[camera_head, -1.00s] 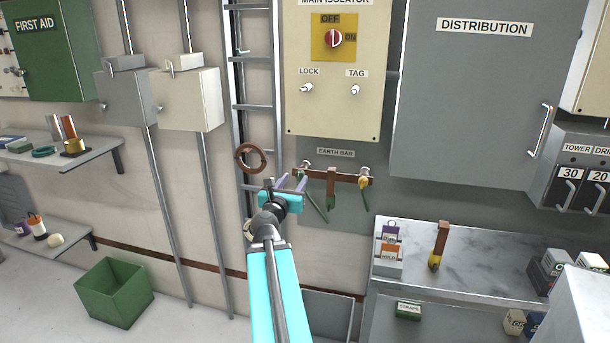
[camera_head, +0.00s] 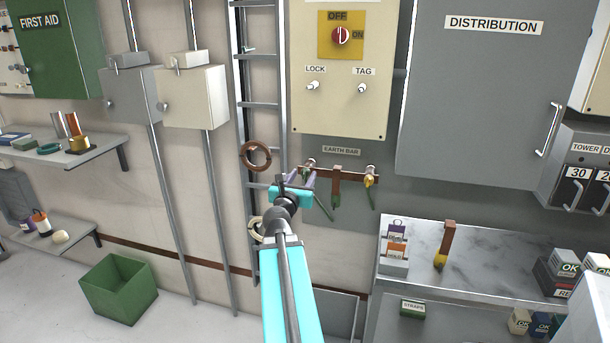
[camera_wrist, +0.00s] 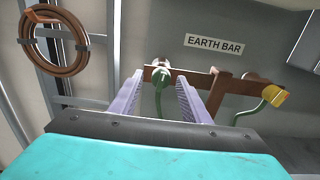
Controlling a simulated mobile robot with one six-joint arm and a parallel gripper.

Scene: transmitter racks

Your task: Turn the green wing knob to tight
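The EARTH BAR is a brown strip (camera_head: 343,174) on the grey wall panel, and the same strip shows in the wrist view (camera_wrist: 196,78). My gripper (camera_head: 298,177) is in front of the bar's left end. I see no clear contact. In the head view the fingers partly cover that area.
A yellow-ended fitting (camera_wrist: 274,95) with a green cable is at the bar's right end. A brown coil (camera_head: 255,155) hangs by the ladder at left. The isolator panel (camera_head: 340,110) is above. A marble-topped bench (camera_head: 480,265) stands at lower right.

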